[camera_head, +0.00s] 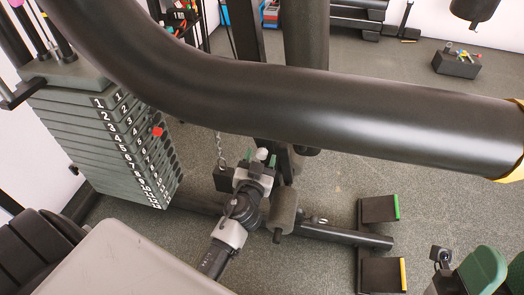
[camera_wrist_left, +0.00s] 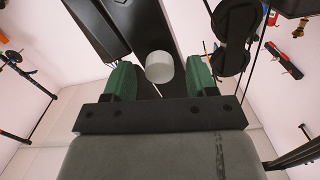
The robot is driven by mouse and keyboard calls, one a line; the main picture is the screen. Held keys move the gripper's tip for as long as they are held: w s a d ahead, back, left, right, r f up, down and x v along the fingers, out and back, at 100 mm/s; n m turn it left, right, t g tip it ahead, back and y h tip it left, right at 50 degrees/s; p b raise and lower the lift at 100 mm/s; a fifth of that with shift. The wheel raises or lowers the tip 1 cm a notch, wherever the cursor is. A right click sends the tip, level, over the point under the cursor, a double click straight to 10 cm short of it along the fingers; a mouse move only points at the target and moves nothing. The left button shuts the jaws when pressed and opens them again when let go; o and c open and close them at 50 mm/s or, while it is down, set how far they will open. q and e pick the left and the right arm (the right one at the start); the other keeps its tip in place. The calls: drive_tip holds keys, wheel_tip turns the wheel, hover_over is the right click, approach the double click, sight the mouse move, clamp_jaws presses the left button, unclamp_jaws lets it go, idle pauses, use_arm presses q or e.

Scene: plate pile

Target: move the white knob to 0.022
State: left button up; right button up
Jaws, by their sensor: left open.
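The white knob (camera_wrist_left: 160,67) is a short pale cylinder on a dark post. It sits between the two green fingers of my left gripper (camera_wrist_left: 159,80) in the left wrist view, with a gap on either side. In the head view the knob (camera_head: 261,154) shows small between the fingertips of my left gripper (camera_head: 260,160). The left gripper is open. Green parts that look like my right gripper (camera_head: 499,270) show at the lower right corner, cut off by the edge; their opening is unclear. No scale reading is visible.
A thick black curved bar (camera_head: 330,105) crosses above the left gripper. A numbered weight stack (camera_head: 110,125) with a red pin stands at left. A grey pad (camera_head: 125,265) is at the lower left. A black base with green and yellow ends (camera_head: 380,240) lies on the floor.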

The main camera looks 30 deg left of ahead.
use_arm(q)
drive_tip(key=shift+x, duration=1)
drive_tip(key=shift+c, duration=0.2)
clamp_jaws()
